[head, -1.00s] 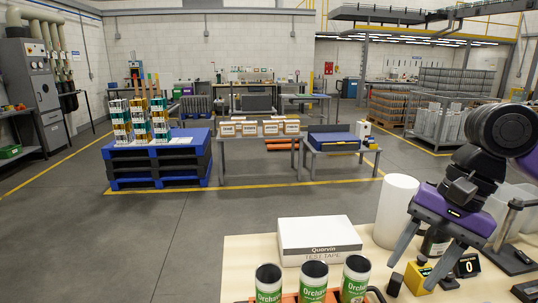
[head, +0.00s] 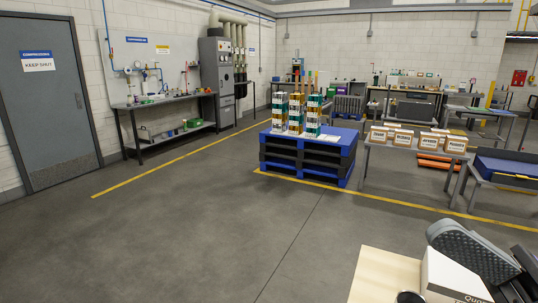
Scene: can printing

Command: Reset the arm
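Dark grey and black parts of my own arm (head: 480,255) show at the bottom right of the head view, in front of the white box.
A blue and black pallet (head: 308,155) with stacked cans stands mid-room. Tables with cartons (head: 404,138) and a blue tray (head: 507,168) are on the right. A workbench (head: 165,105) and grey door (head: 50,95) line the left wall. The floor at left and centre is clear.

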